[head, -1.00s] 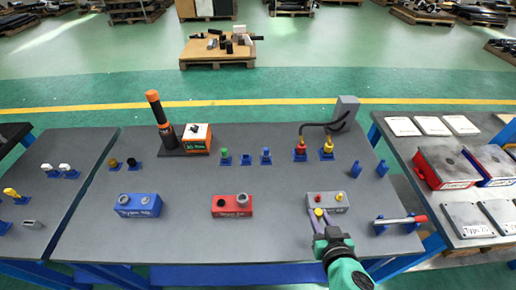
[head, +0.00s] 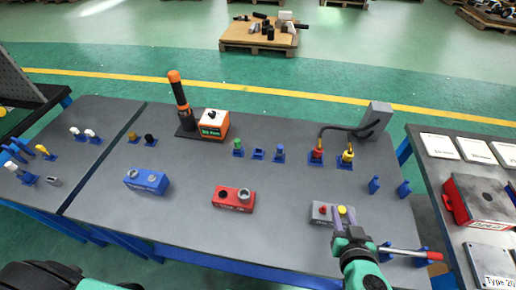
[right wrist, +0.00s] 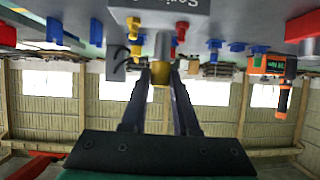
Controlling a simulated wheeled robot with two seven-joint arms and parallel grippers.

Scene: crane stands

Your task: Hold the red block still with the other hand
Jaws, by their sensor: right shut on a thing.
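The red block (head: 220,200) lies on the dark grey table, left of my right gripper, with two round fittings on top. Part of it shows at the right of the right wrist view (right wrist: 303,27). No gripper touches it. My right gripper (head: 342,214) is shut on a yellow-tipped plug (right wrist: 160,72) at the grey block (head: 319,211). The grey block also shows above the fingers in the right wrist view (right wrist: 190,6). Whether the plug sits fully in the block is hidden by the fingers. My left gripper is out of view; a black and green arm part of mine shows at lower left.
A blue block (head: 146,181) stands left of the red one. Behind are an orange-white box (head: 213,126), small blue holders and a grey box (head: 378,117) with a cable. A red-handled tool (head: 415,253) lies right of my gripper. Table around the red block is clear.

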